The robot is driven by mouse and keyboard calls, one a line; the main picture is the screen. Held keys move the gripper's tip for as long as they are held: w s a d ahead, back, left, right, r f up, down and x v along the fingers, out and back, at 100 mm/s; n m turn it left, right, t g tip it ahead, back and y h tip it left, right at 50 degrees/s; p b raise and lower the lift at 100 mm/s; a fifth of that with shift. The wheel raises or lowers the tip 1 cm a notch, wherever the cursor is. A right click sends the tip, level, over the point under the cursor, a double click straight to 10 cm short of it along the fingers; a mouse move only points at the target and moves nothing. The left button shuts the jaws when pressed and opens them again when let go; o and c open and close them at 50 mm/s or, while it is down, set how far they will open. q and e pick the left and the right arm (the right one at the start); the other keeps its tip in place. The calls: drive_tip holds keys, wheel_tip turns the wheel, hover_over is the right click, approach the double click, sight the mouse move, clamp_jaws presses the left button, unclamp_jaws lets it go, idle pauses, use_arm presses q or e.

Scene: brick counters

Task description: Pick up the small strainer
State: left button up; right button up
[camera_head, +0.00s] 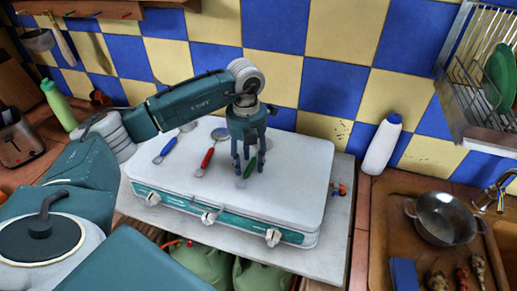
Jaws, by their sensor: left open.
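Several utensils with coloured handles and pale round heads lie on the white lid of a case (300,165). One has a blue handle (164,152), one a red handle (206,160) and one a green handle (242,182). The head of the green-handled one is mostly hidden behind my gripper. I cannot tell from their size which is the small strainer. My left gripper (248,169) points down with its fingers apart, over the green-handled utensil. I cannot tell whether the fingers touch it. My right gripper is out of view.
The case stands on a grey slab (335,230) against the tiled wall. A white bottle (381,147) stands to its right, near a sink with a metal pan (446,218). A dish rack (485,85) hangs upper right. A toaster (20,140) and green bottle (58,103) stand left.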

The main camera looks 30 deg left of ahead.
use_arm(q)
clamp_jaws()
drive_tip(key=shift+r, duration=0.1)
